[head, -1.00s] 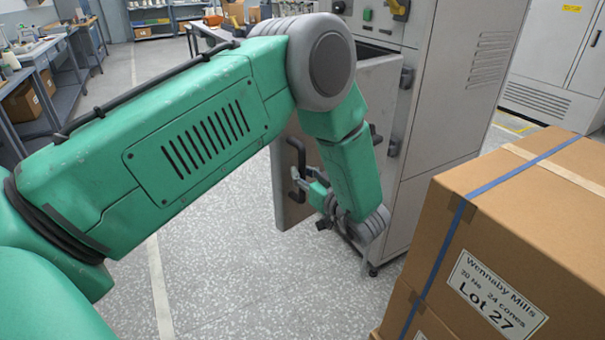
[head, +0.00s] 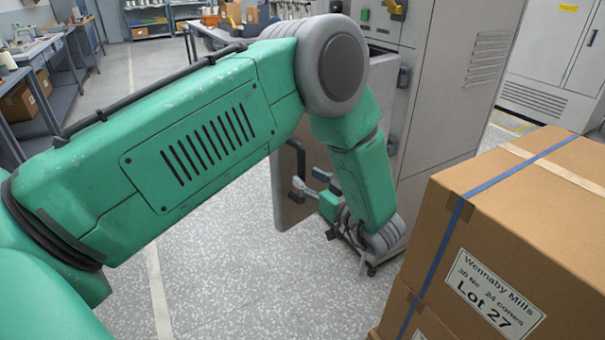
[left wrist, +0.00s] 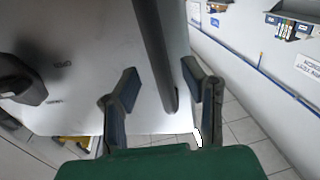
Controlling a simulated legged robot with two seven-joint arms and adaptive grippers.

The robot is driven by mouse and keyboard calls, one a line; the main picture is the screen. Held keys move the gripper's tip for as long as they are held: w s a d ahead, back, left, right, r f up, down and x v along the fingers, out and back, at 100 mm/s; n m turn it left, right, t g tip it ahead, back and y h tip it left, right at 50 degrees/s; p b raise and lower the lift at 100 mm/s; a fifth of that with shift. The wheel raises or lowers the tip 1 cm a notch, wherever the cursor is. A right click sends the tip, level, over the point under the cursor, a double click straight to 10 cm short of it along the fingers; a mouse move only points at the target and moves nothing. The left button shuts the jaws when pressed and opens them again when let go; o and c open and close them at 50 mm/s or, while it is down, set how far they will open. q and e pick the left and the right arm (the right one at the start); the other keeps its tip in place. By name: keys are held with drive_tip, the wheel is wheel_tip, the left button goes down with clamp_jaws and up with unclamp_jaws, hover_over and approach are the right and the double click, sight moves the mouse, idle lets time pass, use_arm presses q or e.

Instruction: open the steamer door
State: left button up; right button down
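The steamer (head: 440,110) is a tall grey cabinet at centre right in the head view. Its door (head: 290,215) stands swung out from the cabinet, partly hidden behind my left arm. The door's dark bar handle (head: 297,170) shows at the door's left side. My left gripper (head: 314,184) is just right of the handle, its fingers pointing toward it. In the left wrist view the two fingers (left wrist: 162,98) are spread, and the handle (left wrist: 155,45) runs down between them without either closing on it. My right gripper is not in view.
Stacked cardboard boxes (head: 530,220) stand close at the right front. Workbenches (head: 50,75) line the left, and shelves (head: 145,20) stand at the back. The speckled floor (head: 225,265) left of the door is clear. A dark fitting (left wrist: 20,80) sits on the door.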

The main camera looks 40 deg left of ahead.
use_arm(q)
drive_tip(key=v, duration=0.9)
drive_tip(key=shift+w+a, duration=0.1)
drive_tip(key=shift+w, duration=0.05)
wheel_tip(320, 180, down, 10)
drive_tip(key=a+m+t+h, duration=0.2)
drive_tip(key=m+t+h, duration=0.3)
drive_tip(key=m+h, duration=0.25)
drive_tip(key=s+f+m+g+h, duration=0.1)
drive_tip(key=s+f+m+h, duration=0.35)
drive_tip(key=s+f, duration=0.4)
drive_tip(key=s+d+f+m+g+h, duration=0.1)
drive_tip(key=s+g, duration=0.3)
drive_tip(key=s, duration=0.7)
drive_tip(key=s+f+m+g+h, duration=0.2)
drive_tip(key=s+f+g+h, duration=0.1)
drive_tip(key=s, duration=0.9)
drive_tip(key=shift+d+f+g+h, duration=0.2)
drive_tip(key=shift+d+g+h, duration=0.2)
drive_tip(key=shift+g+h, duration=0.3)
